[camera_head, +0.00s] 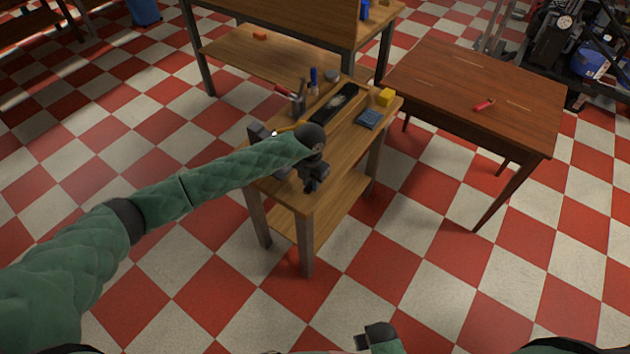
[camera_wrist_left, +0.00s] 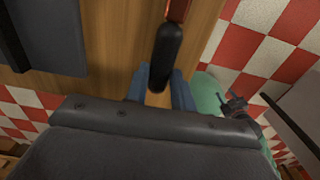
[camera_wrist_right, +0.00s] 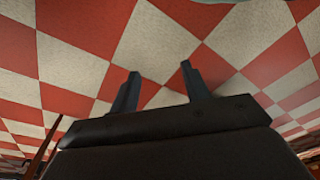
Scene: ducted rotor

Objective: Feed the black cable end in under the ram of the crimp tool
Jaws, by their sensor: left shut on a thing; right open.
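My left gripper (camera_head: 312,184) is over the near end of the narrow wooden bench. In the left wrist view its fingers (camera_wrist_left: 160,90) are shut on a black rounded-ended piece (camera_wrist_left: 167,55) joined to a red bar (camera_wrist_left: 179,10). I cannot tell whether this piece is the cable end or a handle of the crimp tool. A dark block (camera_wrist_left: 48,35) shows at the left of that view; a dark block (camera_head: 260,135) also stands behind my left arm. No ram can be made out. My right gripper (camera_wrist_right: 160,90) is open and empty above the floor.
The narrow bench (camera_head: 325,190) also carries a dark tray (camera_head: 335,103), a yellow block (camera_head: 386,97), a blue box (camera_head: 368,119) and a cup of tools (camera_head: 298,104). Checkered floor is clear in front.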

